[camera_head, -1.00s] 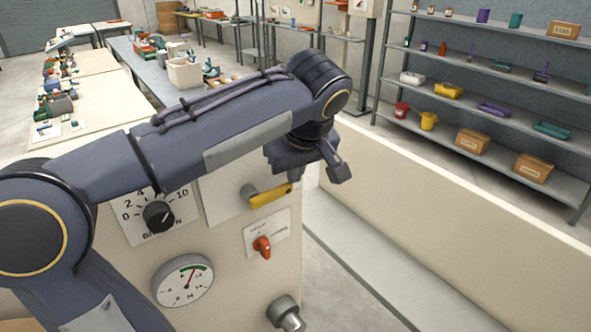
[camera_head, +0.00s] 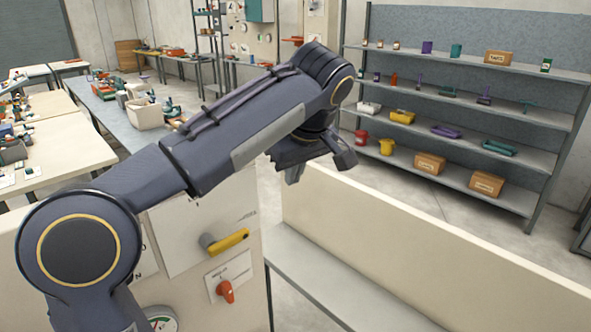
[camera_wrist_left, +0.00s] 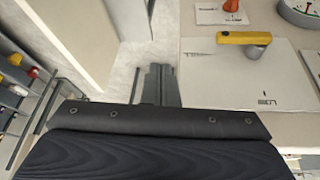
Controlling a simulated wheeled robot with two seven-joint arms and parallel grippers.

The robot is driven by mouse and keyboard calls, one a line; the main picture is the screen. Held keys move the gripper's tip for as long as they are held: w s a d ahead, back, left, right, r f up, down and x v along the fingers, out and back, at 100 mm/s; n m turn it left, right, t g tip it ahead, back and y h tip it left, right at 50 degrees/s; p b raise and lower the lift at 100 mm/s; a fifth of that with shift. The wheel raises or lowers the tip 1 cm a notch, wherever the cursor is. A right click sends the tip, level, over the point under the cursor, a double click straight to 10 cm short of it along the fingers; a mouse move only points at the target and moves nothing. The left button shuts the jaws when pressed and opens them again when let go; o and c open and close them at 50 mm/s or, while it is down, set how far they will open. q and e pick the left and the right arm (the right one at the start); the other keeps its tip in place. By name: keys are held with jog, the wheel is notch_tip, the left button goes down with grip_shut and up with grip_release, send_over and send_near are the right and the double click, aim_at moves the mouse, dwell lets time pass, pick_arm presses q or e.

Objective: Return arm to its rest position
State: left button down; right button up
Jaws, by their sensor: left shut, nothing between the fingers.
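My left arm comes in from the left in the head view and reaches across the front of a cream machine panel (camera_head: 180,295). My left gripper (camera_head: 293,174) hangs at its end, past the panel's right edge. In the left wrist view its fingers (camera_wrist_left: 158,72) are together with nothing between them, above the grey floor. The yellow lever handle (camera_head: 230,241) is on the panel, apart from the gripper; it also shows in the left wrist view (camera_wrist_left: 243,38). Below it is an orange-red knob (camera_head: 225,291). My right gripper is not in view.
A long cream low wall (camera_head: 420,250) runs to the right of the machine. Shelves (camera_head: 475,130) with bins and boxes stand at the back right. Workbenches with tools (camera_head: 60,150) are at the back left. Floor between wall and shelves is clear.

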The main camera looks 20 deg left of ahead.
pick_arm(q)
jog(key=shift+w, duration=0.2)
jog(key=shift+r, duration=0.1)
jog(key=s+a+f+m+h+b, duration=0.1)
jog(key=s+a+f+m+h, duration=0.15)
jog(key=s+f, duration=0.35)
jog(key=s+a+f+m+h+b, duration=0.1)
jog(key=s+f+m, duration=0.3)
jog(key=s+f, duration=0.25)
jog(key=s+d+f+m+t+h+b, duration=0.1)
jog(key=s+d+f+m+t+h, duration=0.1)
jog(key=s+f, duration=0.9)
jog(key=shift+s+d+f+m+h, duration=0.25)
jog(key=shift+d+f+m+h, duration=0.3)
jog(key=shift+d+f+h, duration=0.55)
jog(key=shift+d+r, duration=0.15)
jog(key=shift+r, duration=0.15)
